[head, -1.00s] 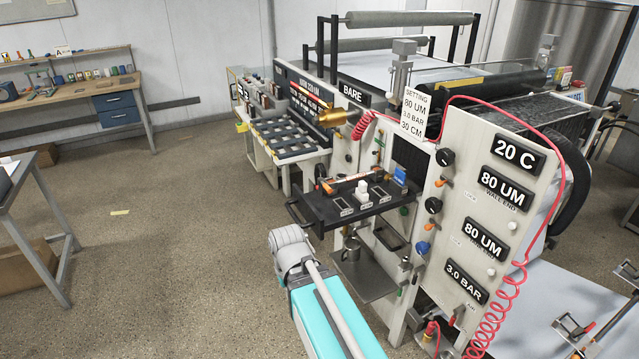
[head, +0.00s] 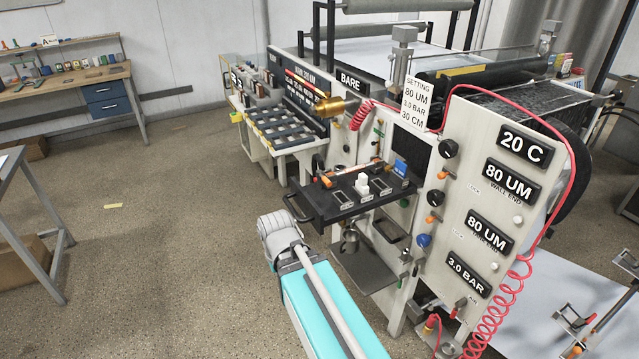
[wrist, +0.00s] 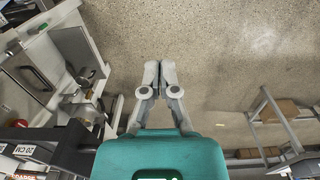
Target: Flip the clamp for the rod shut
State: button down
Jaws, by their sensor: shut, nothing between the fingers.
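I cannot pick out the rod's clamp with certainty. In the head view, small metal fixtures with orange-tipped levers (head: 574,324) stand on the pale bed at lower right. Orange levers (head: 434,218) sit beside black knobs on the machine's front panel (head: 478,190). A thin orange-red rod (head: 306,84) lies by the dark label board, near a brass cylinder (head: 330,110). My gripper (wrist: 159,64) shows in the wrist view, its grey fingertips together, empty, over the floor. It is not made out in the head view.
A black tray (head: 350,200) with small items juts from the machine, above a grey shelf (head: 365,270) holding a metal cup (head: 350,240). A red coiled hose (head: 492,320) hangs at the right panel. Open floor (head: 150,240) lies left; a workbench (head: 70,85) stands behind.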

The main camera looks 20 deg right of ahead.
aim_at(323, 179)
jog(key=w+d+r+h+b, duration=0.1)
jog(key=w+d+h, duration=0.3)
jog(key=w, duration=0.3)
jog(key=w+d+r+h+b, duration=0.1)
jog(key=w+d+h+b, duration=0.1)
jog(key=w+d+h, duration=0.35)
jog(key=w+r+h+b, duration=0.1)
jog(key=w+r+h, duration=0.2)
jog(key=w, duration=0.3)
jog(key=w+a+r+h, duration=0.1)
jog(key=w+r+h, duration=0.2)
jog(key=w+r, duration=0.2)
jog(key=shift+w+t+b, duration=0.3)
jog(key=shift+w+b, duration=0.1)
jog(key=shift+w, duration=0.4)
jog(key=shift+d, duration=0.15)
jog(key=b+x, duration=0.2)
jog(key=x, duration=1.1)
jog(key=shift+d+b, duration=0.4)
jog(key=shift+a+n+t, duration=0.25)
jog(key=shift+n+t, duration=0.05)
jog(key=shift+n, duration=0.1)
